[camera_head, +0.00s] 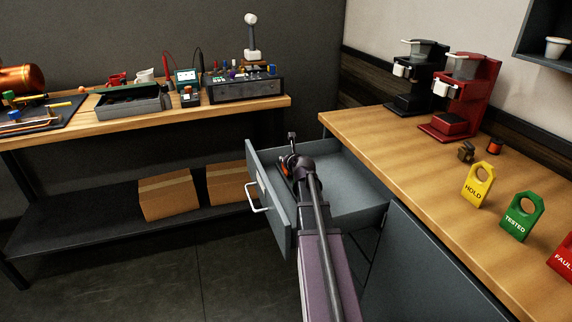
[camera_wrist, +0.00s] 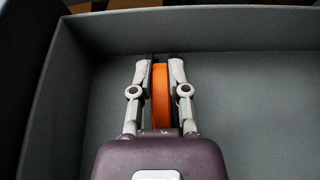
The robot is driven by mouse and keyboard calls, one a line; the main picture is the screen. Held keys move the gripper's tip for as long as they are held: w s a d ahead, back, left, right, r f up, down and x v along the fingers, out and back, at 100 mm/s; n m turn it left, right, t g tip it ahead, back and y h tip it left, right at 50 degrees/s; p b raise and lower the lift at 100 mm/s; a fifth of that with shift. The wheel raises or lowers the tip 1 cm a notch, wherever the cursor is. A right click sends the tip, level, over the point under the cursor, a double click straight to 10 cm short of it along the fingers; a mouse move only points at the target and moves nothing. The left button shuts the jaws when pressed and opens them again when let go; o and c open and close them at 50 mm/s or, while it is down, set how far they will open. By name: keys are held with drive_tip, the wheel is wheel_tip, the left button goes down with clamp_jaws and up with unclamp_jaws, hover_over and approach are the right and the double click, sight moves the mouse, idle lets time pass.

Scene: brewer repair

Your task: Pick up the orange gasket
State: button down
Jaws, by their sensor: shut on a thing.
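The orange gasket (camera_wrist: 161,95) is between the two fingers of my gripper (camera_wrist: 160,65) in the wrist view, seen edge-on as an orange band. My gripper is shut on it, with a finger against each side. Both are inside the open grey drawer (camera_wrist: 245,60). In the head view, my gripper (camera_head: 289,160) is at the drawer (camera_head: 345,185), with a bit of orange showing beside it. My arm hides part of the drawer there. I cannot tell whether the gasket touches the drawer floor.
The drawer's front panel with its handle (camera_head: 258,197) stands to the left of my arm. The wooden counter (camera_head: 400,150) is close on the right, with yellow (camera_head: 477,184) and green (camera_head: 521,215) tags. A workbench (camera_head: 200,112) stands at the back left. The visible drawer floor around my gripper is clear.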

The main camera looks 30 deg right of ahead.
drive_tip(key=shift+r, duration=0.15)
wheel_tip(320, 180, up, 10)
drive_tip(key=p, duration=1)
drive_tip(key=shift+f, duration=0.2)
drive_tip(key=shift+r, duration=0.1)
idle(0.3)
